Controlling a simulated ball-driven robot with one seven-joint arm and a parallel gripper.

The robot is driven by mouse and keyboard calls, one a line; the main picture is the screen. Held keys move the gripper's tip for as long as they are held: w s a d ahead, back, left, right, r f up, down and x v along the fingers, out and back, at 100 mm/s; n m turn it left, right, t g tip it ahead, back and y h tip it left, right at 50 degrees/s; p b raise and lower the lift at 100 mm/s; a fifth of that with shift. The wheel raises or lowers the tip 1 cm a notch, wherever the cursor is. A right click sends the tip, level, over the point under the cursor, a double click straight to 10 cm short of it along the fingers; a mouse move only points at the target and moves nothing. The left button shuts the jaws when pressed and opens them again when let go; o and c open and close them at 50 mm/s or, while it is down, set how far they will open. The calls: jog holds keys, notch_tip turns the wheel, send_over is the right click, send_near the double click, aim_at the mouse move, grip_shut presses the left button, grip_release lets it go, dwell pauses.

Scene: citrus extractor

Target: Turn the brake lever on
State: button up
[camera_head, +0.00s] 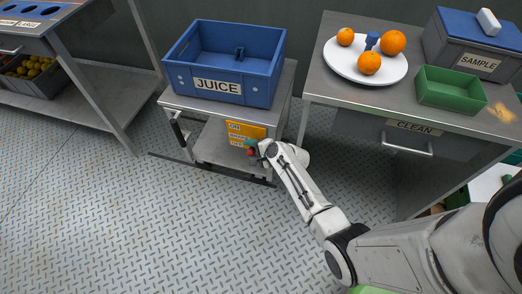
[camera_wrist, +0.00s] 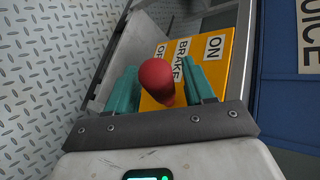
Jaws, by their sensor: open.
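The yellow brake panel (camera_head: 246,130) is on the front of the cart under the juice crate, with ON at the top, BRAKE in the middle and OFF at the bottom. The brake lever's red knob (camera_head: 250,152) shows by the panel's lower edge. In the wrist view the panel (camera_wrist: 212,75) lies behind the red knob (camera_wrist: 156,76), which partly covers the OFF label. My gripper (camera_wrist: 160,68) is open, with a teal finger on each side of the knob. I cannot tell whether either finger touches it. The lever's shaft is mostly hidden.
A blue JUICE crate (camera_head: 259,88) stands on the cart (camera_head: 171,98). To the right, a table (camera_head: 318,87) holds a plate (camera_head: 343,68) of oranges, a green tray (camera_head: 450,97) and a SAMPLE box (camera_head: 447,57). The metal floor at left is clear.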

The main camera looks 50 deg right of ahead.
jog(key=p+v, duration=0.2)
jog(key=v, duration=0.7)
dwell(0.4)
jog(key=s+a+r+n+g+y+p, duration=0.2)
jog(key=s+a+r+n+g+p, duration=0.15)
jog(key=a+n, duration=0.4)
jog(key=s+a+r+n+g+h+p, duration=0.1)
jog(key=s+a+r+n+g+p, duration=0.2)
jog(key=s+a+r+n+g, duration=0.4)
jog(key=s+a+r+n, duration=0.1)
jog(key=s+r+n, duration=0.6)
jog(key=s, duration=0.2)
jog(key=shift+a+r+h+p, duration=0.2)
jog(key=shift+r+h+p, duration=0.1)
jog(key=shift+h+p, duration=0.1)
